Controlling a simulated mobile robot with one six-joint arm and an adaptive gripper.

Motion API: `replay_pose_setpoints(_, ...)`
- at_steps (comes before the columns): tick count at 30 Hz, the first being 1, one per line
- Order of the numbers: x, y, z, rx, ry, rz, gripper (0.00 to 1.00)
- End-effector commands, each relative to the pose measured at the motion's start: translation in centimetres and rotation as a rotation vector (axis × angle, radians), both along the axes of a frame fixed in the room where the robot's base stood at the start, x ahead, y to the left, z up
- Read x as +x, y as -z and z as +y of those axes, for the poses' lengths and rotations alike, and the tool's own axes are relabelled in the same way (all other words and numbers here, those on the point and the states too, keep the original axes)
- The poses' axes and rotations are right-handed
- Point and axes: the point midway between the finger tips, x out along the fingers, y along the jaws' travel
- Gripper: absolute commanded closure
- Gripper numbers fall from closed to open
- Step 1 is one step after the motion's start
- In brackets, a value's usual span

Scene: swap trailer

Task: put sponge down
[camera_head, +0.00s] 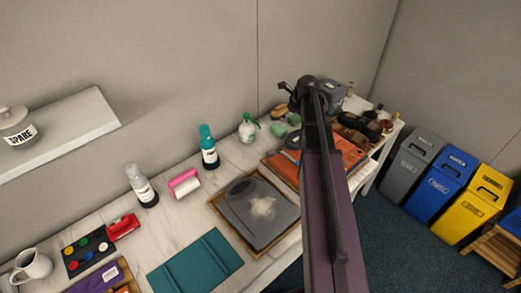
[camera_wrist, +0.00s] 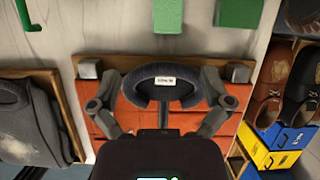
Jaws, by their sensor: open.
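Two green blocks (camera_wrist: 168,15) (camera_wrist: 238,12) lie on the pale tabletop at the top of the wrist view; either could be the sponge. They look like the small green items (camera_head: 278,129) (camera_head: 294,119) near the wall in the head view. My gripper (camera_wrist: 164,70) is open above an orange item on a wooden tray (camera_wrist: 110,62). A dark grey curved piece with a white label (camera_wrist: 165,81) lies between and below the fingers. No sponge shows in the fingers. In the head view my arm hides most of the gripper.
A dark grey garment on a wooden tray (camera_head: 226,198) lies left of the orange one. A green-topped spray bottle (camera_head: 248,128) stands by the wall. Shoes (camera_wrist: 266,84) are on the right. Grey, blue and yellow bins (camera_head: 446,182) stand beyond the table.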

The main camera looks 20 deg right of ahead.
Motion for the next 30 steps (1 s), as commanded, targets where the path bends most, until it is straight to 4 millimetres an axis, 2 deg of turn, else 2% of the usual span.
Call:
replay_pose_setpoints(8,-2.4,0.3,5.0,-0.124,-0.368,0.006,0.01)
replay_pose_setpoints(18,-6.5,0.8,11.7,-0.296,-0.973,0.009,0.01)
replay_pose_setpoints(30,-12.1,1.2,18.4,-0.446,-1.704,-0.007,0.01)
